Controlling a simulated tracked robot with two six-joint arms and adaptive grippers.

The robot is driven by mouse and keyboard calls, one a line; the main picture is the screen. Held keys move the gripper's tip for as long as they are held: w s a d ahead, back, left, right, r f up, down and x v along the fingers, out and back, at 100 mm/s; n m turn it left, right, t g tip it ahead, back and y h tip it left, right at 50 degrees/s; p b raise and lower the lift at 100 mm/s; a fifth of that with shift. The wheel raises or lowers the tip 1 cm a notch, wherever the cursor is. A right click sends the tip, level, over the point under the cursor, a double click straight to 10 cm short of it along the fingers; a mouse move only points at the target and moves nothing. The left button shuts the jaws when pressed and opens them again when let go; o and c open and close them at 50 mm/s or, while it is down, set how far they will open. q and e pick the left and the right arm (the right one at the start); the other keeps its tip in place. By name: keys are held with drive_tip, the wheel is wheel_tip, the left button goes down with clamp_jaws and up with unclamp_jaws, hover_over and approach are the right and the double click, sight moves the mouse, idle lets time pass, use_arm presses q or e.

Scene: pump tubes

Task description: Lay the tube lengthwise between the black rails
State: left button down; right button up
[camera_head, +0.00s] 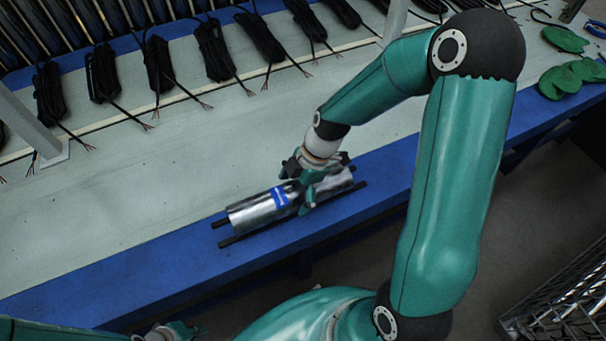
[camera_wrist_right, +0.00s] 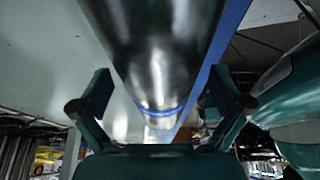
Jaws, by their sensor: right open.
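The shiny metal tube (camera_head: 262,209) with a blue label lies lengthwise between the black rails (camera_head: 232,241) on the blue front strip of the bench. The rail ends show past both ends of the tube. My right gripper (camera_head: 308,192) is over the tube's middle-right part, its jaws open. In the right wrist view the tube (camera_wrist_right: 165,55) runs between the spread fingers, with a gap visible on both sides. My left gripper (camera_head: 182,331) is at the bottom edge, away from the tube, and only partly visible; its jaw state is unclear.
Several black cable bundles (camera_head: 213,48) lie in a row along the back of the bench. Green gloves (camera_head: 570,77) lie at the far right. The pale bench top (camera_head: 130,205) left of the tube is clear. A metal wire rack (camera_head: 565,310) stands at lower right.

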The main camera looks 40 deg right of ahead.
drive_tip(key=v, duration=1.1)
drive_tip(key=shift+d, duration=0.1)
drive_tip(key=shift+s, duration=0.1)
